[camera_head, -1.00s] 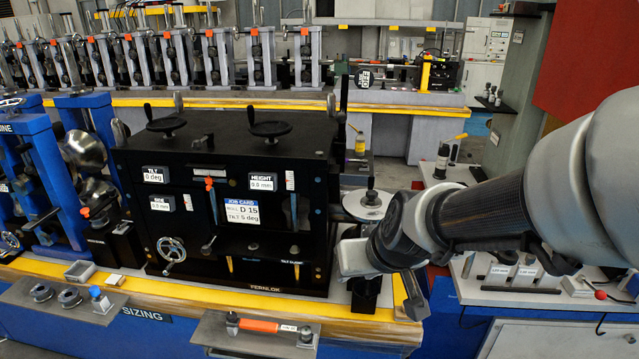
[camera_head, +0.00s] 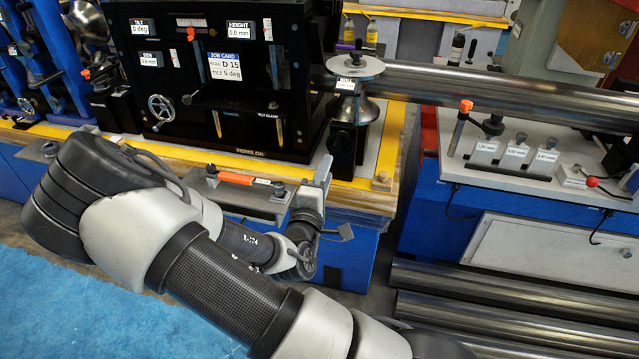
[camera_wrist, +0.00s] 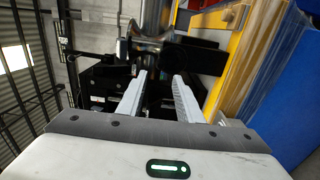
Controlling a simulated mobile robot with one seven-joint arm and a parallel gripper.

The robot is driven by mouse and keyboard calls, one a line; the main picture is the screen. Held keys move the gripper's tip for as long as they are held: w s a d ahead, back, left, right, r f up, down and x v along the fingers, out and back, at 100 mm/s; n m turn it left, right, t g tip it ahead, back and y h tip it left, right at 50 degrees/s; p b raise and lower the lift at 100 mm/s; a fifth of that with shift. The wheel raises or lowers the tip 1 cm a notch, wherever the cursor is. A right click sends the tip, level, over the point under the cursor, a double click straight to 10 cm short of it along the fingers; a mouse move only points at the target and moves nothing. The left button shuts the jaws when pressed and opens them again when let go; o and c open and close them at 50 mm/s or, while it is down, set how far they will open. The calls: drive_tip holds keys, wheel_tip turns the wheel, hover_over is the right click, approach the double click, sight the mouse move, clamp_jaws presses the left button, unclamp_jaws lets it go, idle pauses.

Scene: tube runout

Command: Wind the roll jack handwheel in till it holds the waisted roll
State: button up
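The waisted roll (camera_head: 355,110) is bright metal, stands upright under a flat round disc (camera_head: 355,66) and sits on a black block (camera_head: 343,146) at the right end of the black machine. It shows in the wrist view (camera_wrist: 150,32) beyond my fingers. A silver spoked handwheel (camera_head: 162,107) is on the machine's front left; I cannot tell whether it is the roll jack's. No other handwheel is clear by the roll. My gripper (camera_head: 322,168) is just in front of the block, below the roll. Its fingers (camera_wrist: 162,78) are apart with nothing visibly held between them.
A long steel tube (camera_head: 480,93) runs right from the roll. A shelf with an orange-handled tool (camera_head: 236,178) lies left of my gripper. A blue bench (camera_head: 520,215) stands right, with more tubes (camera_head: 480,295) low beneath it. A yellow edge (camera_head: 385,135) borders the machine.

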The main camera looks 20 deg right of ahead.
sight(335, 149)
drive_tip(key=shift+b+x, duration=0.45)
drive_tip(key=shift+x, duration=4.4)
clamp_jaws()
drive_tip(key=shift+d, duration=0.1)
